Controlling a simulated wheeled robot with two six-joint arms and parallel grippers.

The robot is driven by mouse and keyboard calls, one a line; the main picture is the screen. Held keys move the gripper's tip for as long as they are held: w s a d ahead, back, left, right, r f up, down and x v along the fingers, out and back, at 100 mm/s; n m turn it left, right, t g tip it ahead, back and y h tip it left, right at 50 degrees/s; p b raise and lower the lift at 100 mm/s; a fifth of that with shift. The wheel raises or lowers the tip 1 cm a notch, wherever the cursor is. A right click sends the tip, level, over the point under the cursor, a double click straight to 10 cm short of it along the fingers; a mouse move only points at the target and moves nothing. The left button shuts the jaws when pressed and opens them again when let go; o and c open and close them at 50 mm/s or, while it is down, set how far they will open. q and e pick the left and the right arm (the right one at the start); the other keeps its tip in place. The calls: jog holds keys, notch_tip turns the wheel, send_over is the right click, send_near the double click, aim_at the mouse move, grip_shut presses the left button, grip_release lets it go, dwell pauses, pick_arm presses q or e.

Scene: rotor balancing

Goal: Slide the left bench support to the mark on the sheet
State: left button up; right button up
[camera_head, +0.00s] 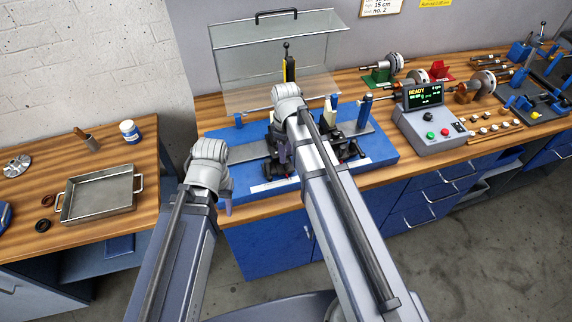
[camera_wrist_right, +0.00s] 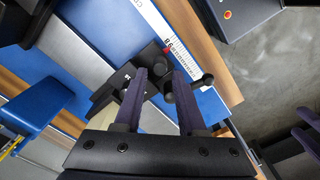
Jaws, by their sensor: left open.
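The left bench support (camera_head: 277,140) is a dark block on the rail of the blue balancing bench, mostly hidden by my right gripper (camera_head: 283,152). In the right wrist view, a black part of this support (camera_wrist_right: 110,87) lies beside the fingers of my right gripper (camera_wrist_right: 168,74). A white scale sheet (camera_wrist_right: 172,45) runs along the bench front, with a red mark by the support. My left gripper (camera_head: 228,207) is open and empty, left of the bench front.
The right bench support (camera_head: 350,148) stands further right on the rail. A clear hinged cover (camera_head: 280,60) rises behind. A control box (camera_head: 428,128) reading READY stands right of the bench. A metal tray (camera_head: 100,196) lies on the left table. The floor at the right front is clear.

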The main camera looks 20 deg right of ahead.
notch_tip(320, 180, down, 5)
jog(key=b, duration=0.3)
jog(key=shift+r+b, duration=0.2)
jog(key=shift+b, duration=0.1)
grip_shut()
dwell(1.1)
